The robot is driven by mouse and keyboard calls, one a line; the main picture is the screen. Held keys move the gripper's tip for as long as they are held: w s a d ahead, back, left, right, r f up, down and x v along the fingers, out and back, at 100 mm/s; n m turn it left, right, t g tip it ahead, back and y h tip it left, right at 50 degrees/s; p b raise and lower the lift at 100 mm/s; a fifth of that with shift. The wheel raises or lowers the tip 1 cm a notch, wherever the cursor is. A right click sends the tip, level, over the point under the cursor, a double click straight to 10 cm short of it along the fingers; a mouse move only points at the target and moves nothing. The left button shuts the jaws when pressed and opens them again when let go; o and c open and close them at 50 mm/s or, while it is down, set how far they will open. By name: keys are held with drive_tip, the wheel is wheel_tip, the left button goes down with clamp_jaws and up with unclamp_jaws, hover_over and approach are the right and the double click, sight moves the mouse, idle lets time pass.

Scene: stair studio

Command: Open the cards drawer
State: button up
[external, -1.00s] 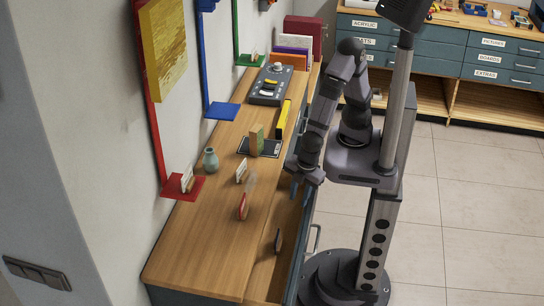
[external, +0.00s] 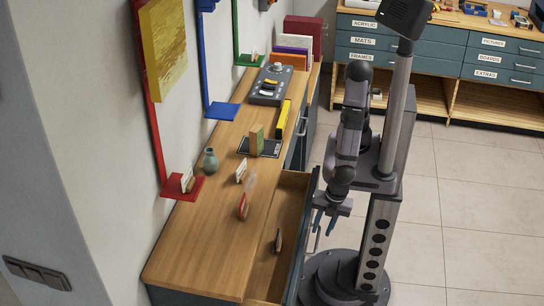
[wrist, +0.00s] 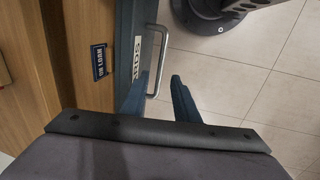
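The cards drawer (external: 292,190) is pulled out from the long wooden desk, with its wooden inside showing. In the wrist view its blue-grey front (wrist: 128,25) carries a partly hidden white label (wrist: 138,48) and a metal bar handle (wrist: 163,50). My gripper (external: 325,222) is just outside the drawer front, pointing down. In the wrist view its two dark blue fingers (wrist: 160,80) are apart, with the handle's near end showing in the gap between them. I cannot tell whether either finger touches the handle.
A dark "ON LOAN" card (wrist: 98,61) shows at the drawer. On the desk (external: 190,250) stand small cards, a teal vase (external: 210,160) and a grey control box (external: 270,85). Tiled floor (external: 470,200) is clear to the right.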

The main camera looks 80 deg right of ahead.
sight(317, 240)
drive_tip(key=shift+w+f+b, duration=0.15)
drive_tip(key=shift+w+f, duration=0.1)
drive_tip(key=shift+f, duration=0.9)
drive_tip(key=shift+w+f+b, duration=0.15)
drive_tip(key=shift+w+f, duration=0.05)
drive_tip(key=shift+f, duration=0.9)
drive_tip(key=shift+c, duration=0.7)
clamp_jaws()
